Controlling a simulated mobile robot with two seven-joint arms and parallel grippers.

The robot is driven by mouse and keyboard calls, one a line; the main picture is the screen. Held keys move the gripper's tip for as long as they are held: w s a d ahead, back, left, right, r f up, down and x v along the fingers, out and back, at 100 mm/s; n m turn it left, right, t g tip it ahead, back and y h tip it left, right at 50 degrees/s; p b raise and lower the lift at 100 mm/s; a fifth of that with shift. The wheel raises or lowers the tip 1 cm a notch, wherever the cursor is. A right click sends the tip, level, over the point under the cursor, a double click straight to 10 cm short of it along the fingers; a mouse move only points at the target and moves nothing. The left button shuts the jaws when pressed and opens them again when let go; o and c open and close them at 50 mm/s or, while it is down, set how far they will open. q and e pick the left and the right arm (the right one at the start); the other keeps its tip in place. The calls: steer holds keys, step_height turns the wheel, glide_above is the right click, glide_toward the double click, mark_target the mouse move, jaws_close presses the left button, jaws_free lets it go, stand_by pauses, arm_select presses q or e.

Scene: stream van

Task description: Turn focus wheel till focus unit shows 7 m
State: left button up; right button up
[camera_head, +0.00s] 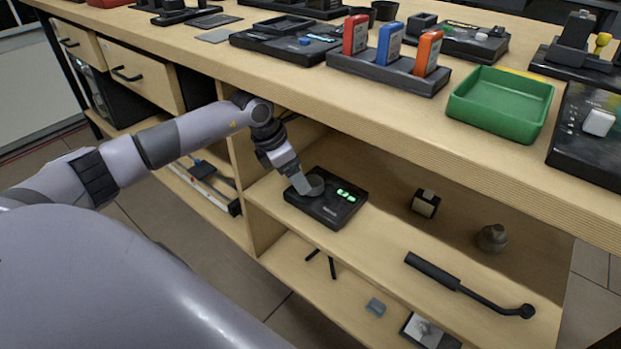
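The focus unit (328,212) is a flat black box on the upper shelf below the worktop. Its small display (346,195) glows green, but the reading is too small to make out. The dark round focus wheel (315,185) is on the unit's left part and is partly hidden by my gripper. My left gripper (302,187) reaches in under the worktop, pointing down at the wheel. Its fingers overlap the wheel in the picture; I cannot tell whether they touch or grip it. My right gripper is not in view.
The worktop edge (400,125) overhangs the shelf, close above my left wrist. A small block (425,203), a round grey object (491,238) and a black-handled rod (470,288) lie to the right on the shelves. A green tray (500,128) stands on the worktop.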

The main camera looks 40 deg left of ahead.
mark_target(312, 181)
arm_select(q)
steer(key=shift+w+d, duration=0.4)
steer(key=shift+w, duration=0.2)
steer(key=shift+w+d, duration=0.35)
steer(key=shift+w, duration=0.25)
steer(key=shift+b+x, duration=0.7)
steer(key=shift+x, duration=0.45)
steer(key=shift+w+f, duration=0.1)
steer(key=shift+f, duration=0.25)
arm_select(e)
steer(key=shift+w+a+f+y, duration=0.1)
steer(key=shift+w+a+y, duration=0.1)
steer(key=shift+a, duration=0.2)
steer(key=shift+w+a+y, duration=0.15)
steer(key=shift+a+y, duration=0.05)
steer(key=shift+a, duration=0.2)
arm_select(q)
steer(key=c, duration=1)
steer(key=shift+m, duration=0.8)
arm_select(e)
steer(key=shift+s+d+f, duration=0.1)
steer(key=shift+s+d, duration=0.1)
